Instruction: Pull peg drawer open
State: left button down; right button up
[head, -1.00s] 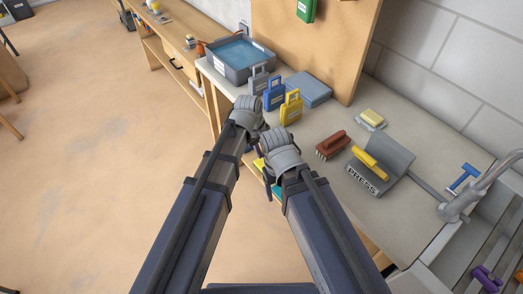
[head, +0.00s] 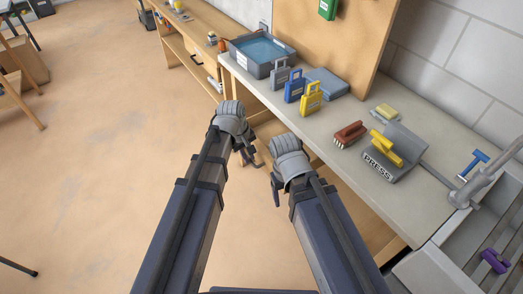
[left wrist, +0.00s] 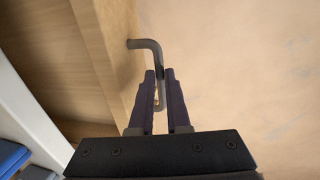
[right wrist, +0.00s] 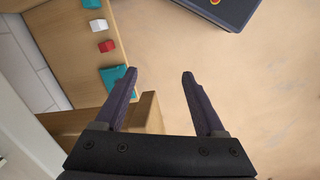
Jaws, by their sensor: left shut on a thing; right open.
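The grey bent bar handle (left wrist: 150,46) stands out from a wooden front (left wrist: 112,50) in the left wrist view. My left gripper (left wrist: 160,78) is shut on this handle. In the head view my left gripper (head: 246,154) is beside the bench's front edge, low on its left part, and the hand hides most of the handle. My right gripper (right wrist: 159,75) is open and empty. It also shows in the head view (head: 275,178), right of the left gripper and in front of the bench. How far the drawer is out cannot be told clearly.
The bench top (head: 415,200) carries a grey water tub (head: 262,52), several tags, a brown brush (head: 350,134) and a PRESS stand (head: 395,160). Below, a wooden surface (right wrist: 75,60) holds teal, red and white blocks.

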pick_arm(q)
jog(key=shift+s+a, duration=0.85)
jog(key=shift+a, duration=0.3)
jog(key=shift+s+a, duration=0.8)
jog(key=shift+a, duration=0.3)
jog(key=c, duration=0.9)
grip_release()
jog(key=shift+r, duration=0.1)
jog(key=r+p, duration=0.5)
jog(key=a+r+p, duration=0.1)
jog(key=r+p, duration=0.1)
jog(key=shift+s+a+r+p, duration=0.1)
jog(key=shift+s+r+p, duration=0.15)
jog(key=shift+s+p, duration=0.15)
